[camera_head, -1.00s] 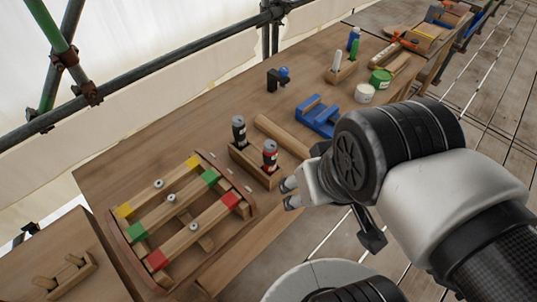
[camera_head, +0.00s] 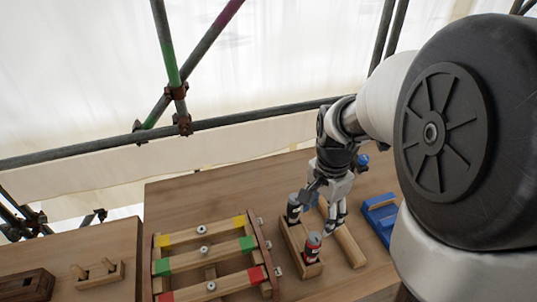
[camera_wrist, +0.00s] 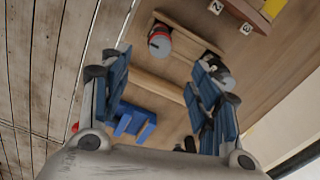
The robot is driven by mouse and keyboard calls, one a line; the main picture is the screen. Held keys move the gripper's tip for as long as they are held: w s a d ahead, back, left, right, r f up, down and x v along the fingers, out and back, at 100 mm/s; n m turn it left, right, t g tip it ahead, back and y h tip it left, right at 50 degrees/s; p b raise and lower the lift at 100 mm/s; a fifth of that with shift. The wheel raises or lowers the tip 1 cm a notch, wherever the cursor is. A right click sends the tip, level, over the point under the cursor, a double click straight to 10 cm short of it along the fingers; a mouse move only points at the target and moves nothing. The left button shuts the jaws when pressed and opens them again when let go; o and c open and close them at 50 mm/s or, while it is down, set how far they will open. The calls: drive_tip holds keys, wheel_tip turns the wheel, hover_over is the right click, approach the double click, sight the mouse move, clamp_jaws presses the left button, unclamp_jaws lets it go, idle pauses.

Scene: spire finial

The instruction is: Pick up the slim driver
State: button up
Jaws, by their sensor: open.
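No object can be clearly told as the slim driver. A wooden holder (camera_head: 291,243) on the bench carries a dark grey-and-black upright piece (camera_head: 294,208) and a red-and-black upright piece (camera_head: 312,247). My gripper (camera_head: 327,222) points down beside the holder, close to both pieces. In the wrist view my gripper (camera_wrist: 160,82) has its blue-padded fingers spread, with nothing held between them. The red piece (camera_wrist: 160,42) shows beyond the fingertips, and the dark piece (camera_wrist: 218,72) is partly hidden by the right finger.
A wooden bar (camera_head: 347,244) lies right of the holder, with a blue tray (camera_head: 381,213) beyond it. A wooden rack with coloured blocks (camera_head: 205,262) stands to the left. Scaffold tubes (camera_head: 245,121) run behind the bench. My arm hides the bench's right side.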

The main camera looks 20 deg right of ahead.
sight(315, 238)
wheel_tip(315, 238, down, 10)
drive_tip(key=b, duration=0.3)
drive_tip(key=shift+s+a+f+b, duration=0.1)
drive_tip(key=shift+s+f+b, duration=0.05)
drive_tip(key=shift+f+b, duration=0.15)
wheel_tip(315, 238, down, 6)
drive_tip(key=b, duration=0.3)
drive_tip(key=shift+f, duration=0.2)
drive_tip(key=shift+r, duration=0.1)
drive_tip(key=shift+c, duration=0.2)
drive_tip(key=shift+w, duration=0.2)
clamp_jaws()
